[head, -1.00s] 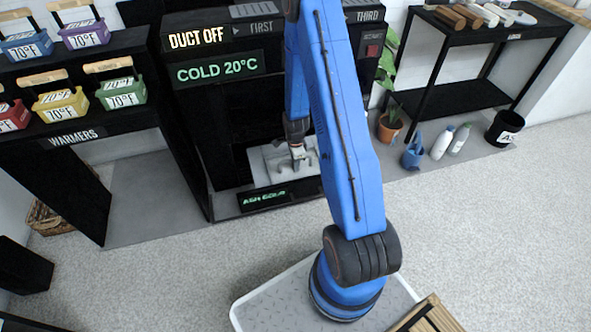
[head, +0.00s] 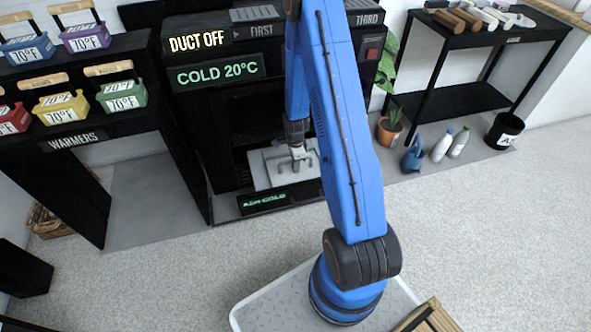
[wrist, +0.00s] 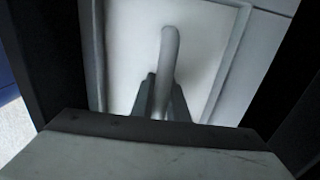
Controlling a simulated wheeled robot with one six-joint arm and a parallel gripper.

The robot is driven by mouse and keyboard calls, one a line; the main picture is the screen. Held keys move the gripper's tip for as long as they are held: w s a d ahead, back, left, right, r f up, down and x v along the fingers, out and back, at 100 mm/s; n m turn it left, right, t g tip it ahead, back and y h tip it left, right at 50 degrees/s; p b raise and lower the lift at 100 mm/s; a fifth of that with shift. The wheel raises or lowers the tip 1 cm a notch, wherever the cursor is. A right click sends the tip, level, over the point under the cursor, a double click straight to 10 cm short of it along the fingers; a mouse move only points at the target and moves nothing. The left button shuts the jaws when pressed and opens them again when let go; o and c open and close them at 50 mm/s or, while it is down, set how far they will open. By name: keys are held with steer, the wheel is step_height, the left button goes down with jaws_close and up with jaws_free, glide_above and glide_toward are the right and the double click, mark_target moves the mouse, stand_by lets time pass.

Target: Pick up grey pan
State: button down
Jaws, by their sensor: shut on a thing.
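The grey pan (head: 262,173) is a light, flat, rectangular tray in the low opening of the black stove. It has a raised grey handle (wrist: 170,55). My gripper (head: 299,163) reaches down over the pan in the head view. In the wrist view, the dark fingers of my gripper (wrist: 162,98) are shut on the handle near its lower end. The pan's flat surface (wrist: 205,50) and raised rim show around the handle. My arm hides part of the pan's right side in the head view.
The stove's side walls stand close around the pan. A black front lip (head: 275,197) with green lettering runs below it. A warmer shelf (head: 70,140) with several coloured boxes stands left. A plant pot (head: 389,131), bottles and a black bin (head: 504,130) stand right. The front floor is clear.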

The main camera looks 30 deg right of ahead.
step_height(320, 180, up, 8)
steer(key=shift+r, duration=0.25)
steer(key=c, duration=2.3)
jaws_free()
jaws_close()
